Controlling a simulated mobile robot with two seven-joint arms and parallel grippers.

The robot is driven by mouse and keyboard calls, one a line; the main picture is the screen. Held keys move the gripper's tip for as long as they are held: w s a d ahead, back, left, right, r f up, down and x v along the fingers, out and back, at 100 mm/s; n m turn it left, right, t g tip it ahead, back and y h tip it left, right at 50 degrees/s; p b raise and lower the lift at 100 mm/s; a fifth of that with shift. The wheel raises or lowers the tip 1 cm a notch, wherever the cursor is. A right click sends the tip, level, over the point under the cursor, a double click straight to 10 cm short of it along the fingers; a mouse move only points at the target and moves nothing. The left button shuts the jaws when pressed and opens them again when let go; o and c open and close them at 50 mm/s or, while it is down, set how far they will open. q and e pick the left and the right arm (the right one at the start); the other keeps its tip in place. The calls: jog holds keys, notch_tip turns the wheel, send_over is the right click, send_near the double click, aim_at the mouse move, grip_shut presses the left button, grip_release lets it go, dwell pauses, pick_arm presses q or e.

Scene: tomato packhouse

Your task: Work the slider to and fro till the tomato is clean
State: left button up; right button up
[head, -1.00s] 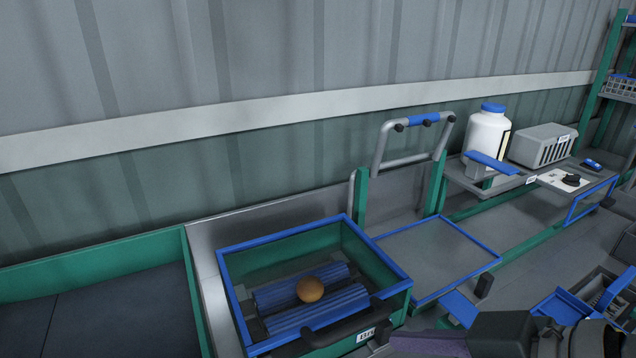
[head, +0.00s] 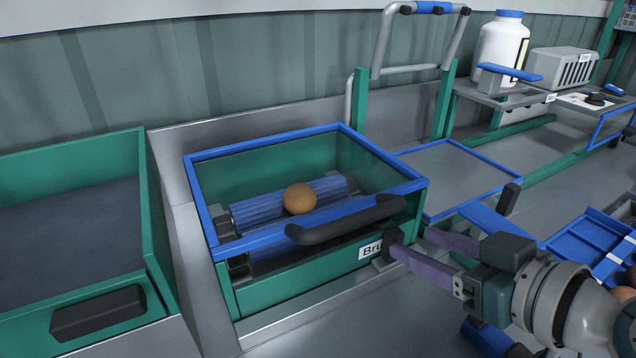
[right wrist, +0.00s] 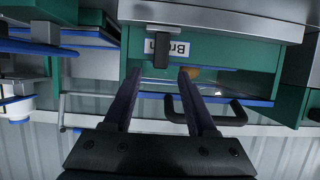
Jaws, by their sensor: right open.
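The tomato (head: 299,198), orange-brown and round, lies on blue ribbed rollers (head: 250,212) inside a green box with a blue rim (head: 270,147). A partly hidden label reading "Bru" (head: 370,249) is on the box front. A dark knob, apparently the slider (head: 393,237), sticks out beside the label; it also shows in the right wrist view (right wrist: 162,48). My right gripper (head: 408,243) is open, its purple fingers pointing at the box front. In the right wrist view the fingertips (right wrist: 159,74) are apart on either side of the knob's line. My left gripper is out of view.
A dark curved handle (head: 345,220) crosses the box front near the gripper. A green bin (head: 70,163) stands left. A flat blue-edged tray (head: 450,170) lies right of the box. A white bottle (head: 502,45) and grey crate (head: 562,68) stand behind it.

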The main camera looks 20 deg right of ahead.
aim_at(401, 236)
jog(key=shift+x, duration=1.85)
grip_shut()
